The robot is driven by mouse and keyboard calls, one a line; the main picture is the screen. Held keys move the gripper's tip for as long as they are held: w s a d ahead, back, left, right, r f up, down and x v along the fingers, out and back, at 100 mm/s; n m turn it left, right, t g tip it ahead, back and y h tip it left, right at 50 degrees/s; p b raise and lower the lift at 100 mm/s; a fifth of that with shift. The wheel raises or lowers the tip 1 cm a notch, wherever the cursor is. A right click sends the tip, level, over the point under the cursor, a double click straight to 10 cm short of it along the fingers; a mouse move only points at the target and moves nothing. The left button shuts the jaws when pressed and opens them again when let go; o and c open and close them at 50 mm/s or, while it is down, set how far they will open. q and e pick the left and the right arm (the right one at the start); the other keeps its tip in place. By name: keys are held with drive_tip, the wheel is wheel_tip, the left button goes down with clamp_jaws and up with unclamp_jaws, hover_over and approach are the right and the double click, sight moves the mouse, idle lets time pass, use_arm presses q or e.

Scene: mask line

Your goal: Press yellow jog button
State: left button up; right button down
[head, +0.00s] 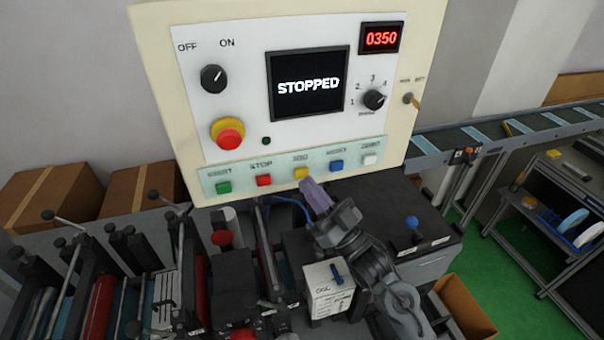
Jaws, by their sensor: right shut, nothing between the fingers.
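I cannot tell whether the tips touch the button. The panel screen (308,85) reads STOPPED and the red counter (381,38) reads 0350. My left gripper is not in view.
Beside the yellow button are a red button (263,180) and a blue button (336,165). A red emergency stop (229,139) is on the panel's left. Machine rollers and levers fill the lower left. A white labelled box (328,290) stands below my right gripper.

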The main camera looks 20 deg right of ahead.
drive_tip(key=shift+w, duration=0.2)
idle(0.6)
drive_tip(key=shift+w, duration=0.25)
drive_tip(key=shift+w, duration=0.45)
idle(0.8)
drive_tip(key=shift+s, duration=0.9)
drive_tip(key=shift+s+a+p, duration=0.1)
drive_tip(key=shift+s+p, duration=0.8)
drive_tip(key=shift+s, duration=1.6)
drive_tip(key=shift+f, duration=0.1)
